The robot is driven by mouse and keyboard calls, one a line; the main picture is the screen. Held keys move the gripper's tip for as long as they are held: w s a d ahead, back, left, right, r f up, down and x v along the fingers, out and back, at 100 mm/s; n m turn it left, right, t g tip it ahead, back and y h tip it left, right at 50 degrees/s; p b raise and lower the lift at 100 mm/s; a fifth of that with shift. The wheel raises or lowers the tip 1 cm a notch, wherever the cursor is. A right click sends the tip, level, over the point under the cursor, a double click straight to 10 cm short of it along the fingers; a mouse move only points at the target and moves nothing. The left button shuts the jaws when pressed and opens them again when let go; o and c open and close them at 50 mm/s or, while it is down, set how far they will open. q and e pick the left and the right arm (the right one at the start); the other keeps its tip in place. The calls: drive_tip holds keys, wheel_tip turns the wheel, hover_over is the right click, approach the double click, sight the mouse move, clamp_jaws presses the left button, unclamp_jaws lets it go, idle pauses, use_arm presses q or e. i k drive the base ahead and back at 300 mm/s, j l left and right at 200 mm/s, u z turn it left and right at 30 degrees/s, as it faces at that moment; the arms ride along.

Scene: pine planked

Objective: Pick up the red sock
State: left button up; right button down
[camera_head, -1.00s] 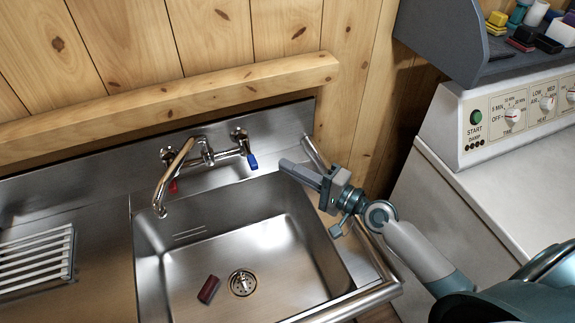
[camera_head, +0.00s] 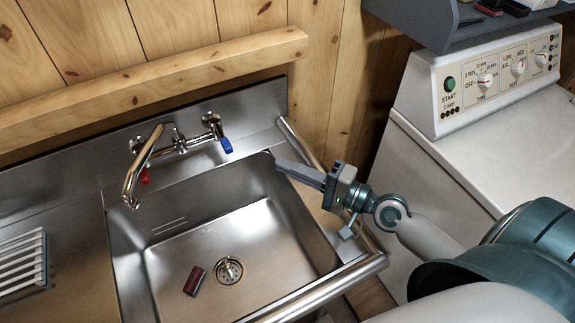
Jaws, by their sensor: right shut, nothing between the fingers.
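A small dark red block-like object (camera_head: 194,280) lies in the sink basin, left of the drain. It looks stiff and boxy, and I cannot tell that it is a sock. No other red cloth shows. My right gripper (camera_head: 283,164) is shut and empty, its fingers pointing left over the basin's back right corner. It is well apart from the red object, above and to the right of it. My left gripper does not show.
The steel sink (camera_head: 318,235) has a faucet (camera_head: 134,170) at its back and a rail on its right edge. A white dish rack (camera_head: 22,262) stands at left. A white machine (camera_head: 445,175) with dials is at right, beneath a grey shelf (camera_head: 430,20). The basin is mostly clear.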

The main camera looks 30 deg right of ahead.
sight(192, 284)
drive_tip(key=k+l, duration=0.8)
